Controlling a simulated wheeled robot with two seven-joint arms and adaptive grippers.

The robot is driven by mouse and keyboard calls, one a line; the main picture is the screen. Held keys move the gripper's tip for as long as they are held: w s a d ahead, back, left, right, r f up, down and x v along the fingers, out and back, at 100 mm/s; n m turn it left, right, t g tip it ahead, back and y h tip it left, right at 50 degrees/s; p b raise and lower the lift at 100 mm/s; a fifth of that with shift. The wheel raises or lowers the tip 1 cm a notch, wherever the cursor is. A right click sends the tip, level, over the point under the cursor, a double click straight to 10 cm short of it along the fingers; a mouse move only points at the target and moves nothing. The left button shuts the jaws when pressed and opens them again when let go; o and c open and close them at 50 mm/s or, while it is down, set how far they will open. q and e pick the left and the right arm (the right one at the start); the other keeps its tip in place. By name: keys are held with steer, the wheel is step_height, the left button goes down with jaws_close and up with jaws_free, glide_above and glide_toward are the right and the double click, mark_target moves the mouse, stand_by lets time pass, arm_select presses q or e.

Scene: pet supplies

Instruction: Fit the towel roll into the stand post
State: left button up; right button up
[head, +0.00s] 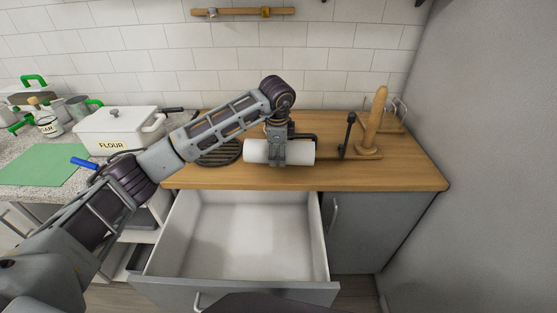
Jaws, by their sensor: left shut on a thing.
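The white towel roll (262,152) lies horizontally, low over or on the wooden counter; I cannot tell whether it touches the top. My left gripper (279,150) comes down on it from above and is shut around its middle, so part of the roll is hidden. The wooden stand post (376,118) stands upright on its wooden base (366,154) to the right of the roll, apart from it. A thin black rod with a knob (349,134) rises beside the post. My right gripper is not in view.
An open, empty white drawer (255,238) juts out below the wooden counter (400,178). A black ribbed trivet (220,154) lies left of the roll. A wire rack (398,112) stands behind the post. A FLOUR box (115,130) and green mat (42,164) are at left.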

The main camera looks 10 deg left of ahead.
arm_select(q)
steer(key=shift+f, duration=0.4)
steer(key=shift+s+x, duration=0.25)
steer(key=shift+x, duration=0.95)
steer(key=shift+f, duration=0.4)
steer(key=o, duration=0.8)
steer(key=shift+c, duration=0.2)
steer(key=shift+o, duration=1.6)
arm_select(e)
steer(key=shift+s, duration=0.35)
